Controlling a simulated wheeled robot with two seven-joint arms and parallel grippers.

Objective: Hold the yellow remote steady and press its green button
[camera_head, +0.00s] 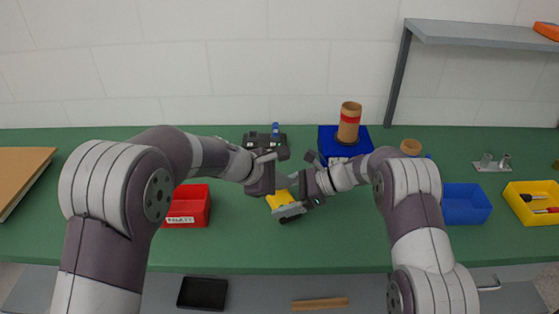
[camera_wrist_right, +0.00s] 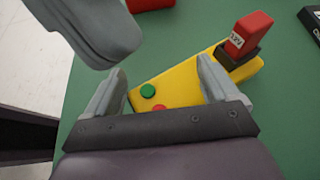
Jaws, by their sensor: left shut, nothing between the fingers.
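The yellow remote (camera_head: 276,201) lies over the green table near the middle, partly hidden by my grippers. In the right wrist view the remote (camera_wrist_right: 182,84) shows a green button (camera_wrist_right: 148,90) and a red button (camera_wrist_right: 159,108), partly hidden behind my gripper. A red block marked 12V (camera_wrist_right: 249,34) stands in a dark holder at its far end. My right gripper (camera_wrist_right: 163,75) has its fingers wide apart, one by the remote's left end, the other overlapping its body; contact is unclear. My left gripper (camera_head: 270,183) is shut and empty; its fingers (camera_wrist_right: 100,35) hang up-left of the green button.
A red bin (camera_head: 187,207) stands to the left, a blue bin (camera_head: 466,204) and a yellow bin (camera_head: 534,202) to the right. The front table strip is clear.

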